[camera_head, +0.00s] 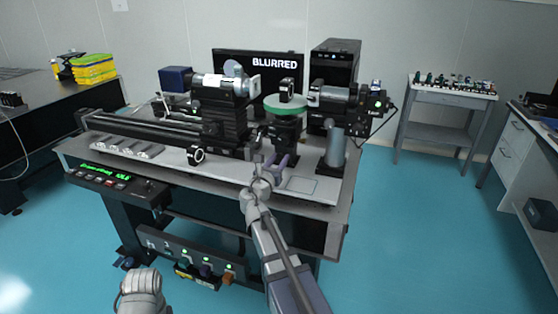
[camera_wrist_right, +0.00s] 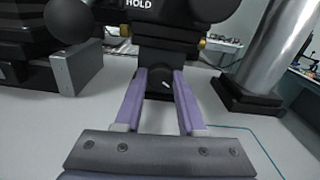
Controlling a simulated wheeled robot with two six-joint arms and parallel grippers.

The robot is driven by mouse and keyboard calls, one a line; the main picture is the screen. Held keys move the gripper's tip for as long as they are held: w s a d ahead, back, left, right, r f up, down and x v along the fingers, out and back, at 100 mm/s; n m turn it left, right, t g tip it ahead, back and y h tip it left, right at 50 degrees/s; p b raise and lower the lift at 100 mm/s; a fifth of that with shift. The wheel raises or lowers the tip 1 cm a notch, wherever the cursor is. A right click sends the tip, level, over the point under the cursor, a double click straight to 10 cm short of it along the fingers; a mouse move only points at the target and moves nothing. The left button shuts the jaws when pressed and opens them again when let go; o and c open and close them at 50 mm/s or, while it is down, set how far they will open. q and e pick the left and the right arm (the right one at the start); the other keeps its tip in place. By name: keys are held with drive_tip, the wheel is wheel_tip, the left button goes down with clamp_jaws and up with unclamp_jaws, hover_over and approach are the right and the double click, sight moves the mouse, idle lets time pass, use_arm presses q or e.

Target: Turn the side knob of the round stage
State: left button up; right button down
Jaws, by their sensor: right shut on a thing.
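The round stage (camera_head: 286,104) has a green-rimmed disc on a dark mount and carries a small dark upright part. It stands near the middle right of the optical table. My right gripper (camera_head: 277,160) reaches up to the front of the mount from below. In the right wrist view its two purple fingers (camera_wrist_right: 161,78) close around the dark side knob (camera_wrist_right: 161,85), which has a small white mark. Above the knob is the dark stage body (camera_wrist_right: 165,35) with brass-coloured screws and the word HOLD. In the head view the gripper hides the knob. My left gripper is not in view.
A monitor (camera_head: 258,64) behind the stage reads BLURRED. A lens barrel (camera_head: 222,84) stands left of the stage and a camera unit (camera_head: 345,100) right of it. A silver post (camera_wrist_right: 275,48) rises close to the right of my fingers. A black round knob (camera_wrist_right: 72,20) is at left.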

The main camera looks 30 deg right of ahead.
drive_tip(key=shift+m, duration=0.5)
drive_tip(key=c, duration=0.5)
unclamp_jaws()
drive_tip(key=v, duration=0.8)
